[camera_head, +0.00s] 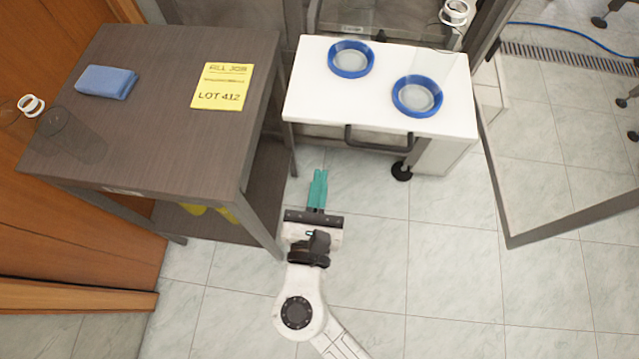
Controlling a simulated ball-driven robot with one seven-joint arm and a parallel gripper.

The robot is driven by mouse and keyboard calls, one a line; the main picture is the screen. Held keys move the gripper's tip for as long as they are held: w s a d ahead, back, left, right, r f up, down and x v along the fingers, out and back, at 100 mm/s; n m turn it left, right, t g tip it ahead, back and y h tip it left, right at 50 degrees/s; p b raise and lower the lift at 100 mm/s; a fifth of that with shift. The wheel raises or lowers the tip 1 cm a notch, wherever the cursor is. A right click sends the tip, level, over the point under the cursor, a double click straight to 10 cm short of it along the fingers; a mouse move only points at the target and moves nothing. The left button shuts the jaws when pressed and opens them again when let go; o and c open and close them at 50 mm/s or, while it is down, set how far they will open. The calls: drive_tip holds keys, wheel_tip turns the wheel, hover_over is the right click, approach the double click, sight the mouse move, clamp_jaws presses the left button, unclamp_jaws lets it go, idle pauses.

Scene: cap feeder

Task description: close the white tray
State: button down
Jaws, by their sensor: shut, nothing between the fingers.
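The white tray (390,112) is a flat white panel at the upper middle, sticking out toward me from the machine behind it. Two blue rings with clear centres sit on it, the left ring (351,59) farther back and the right ring (417,96) nearer its front. A dark bar handle (379,139) runs along below the tray's front edge. My gripper (318,189), with teal fingers, is shut and empty. It is over the floor, in front of and left of the handle, apart from it.
A dark table (150,110) stands at left with a blue cloth (106,82), a yellow sign (221,86) reading LOT 412 and a clear container. A caster (401,172) is under the tray. An open framed door (560,219) is at right. Floor between is clear.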

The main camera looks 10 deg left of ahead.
sight(329, 122)
drive_tip(key=w, duration=1)
drive_tip(key=shift+w+d+b, duration=0.15)
drive_tip(key=shift+d+b, duration=0.05)
drive_tip(key=shift+b, duration=0.15)
drive_tip(key=shift+w, duration=0.1)
